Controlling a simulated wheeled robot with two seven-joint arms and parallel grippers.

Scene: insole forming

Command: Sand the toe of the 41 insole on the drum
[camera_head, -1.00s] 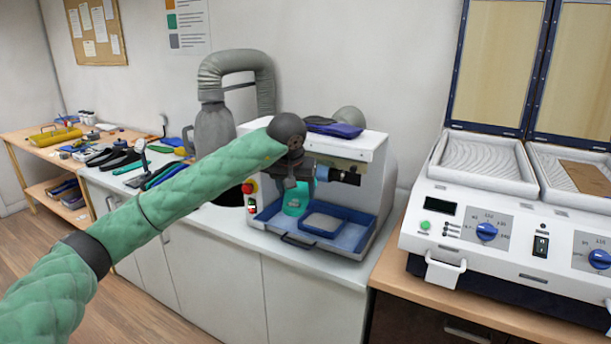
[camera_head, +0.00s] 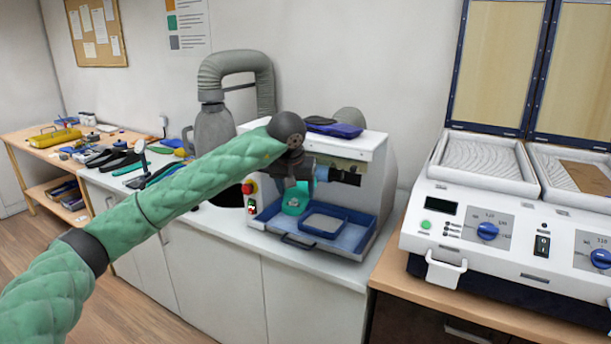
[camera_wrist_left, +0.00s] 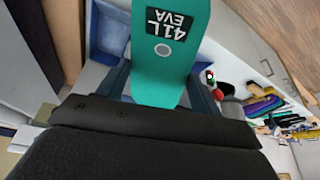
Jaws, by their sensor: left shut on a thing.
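A teal insole marked "41L EVA" (camera_wrist_left: 165,45) is held in my left gripper (camera_wrist_left: 160,92), whose two fingers close on its near end in the left wrist view. In the head view a small part of the teal insole (camera_head: 295,199) shows under my left wrist, in front of the white sanding machine (camera_head: 367,150). The dark drum (camera_head: 345,176) sticks out under the machine's hood, right of the gripper. My wrist hides part of the drum area, so I cannot tell whether the insole touches it. My right gripper is not in view.
A blue tray (camera_head: 357,243) lies under the drum. A red button (camera_head: 248,188) is on the machine's left side. A grey extraction hose (camera_head: 235,62) stands behind. A white heating press (camera_head: 510,225) is at right. Tools and dark insoles (camera_head: 112,157) lie left.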

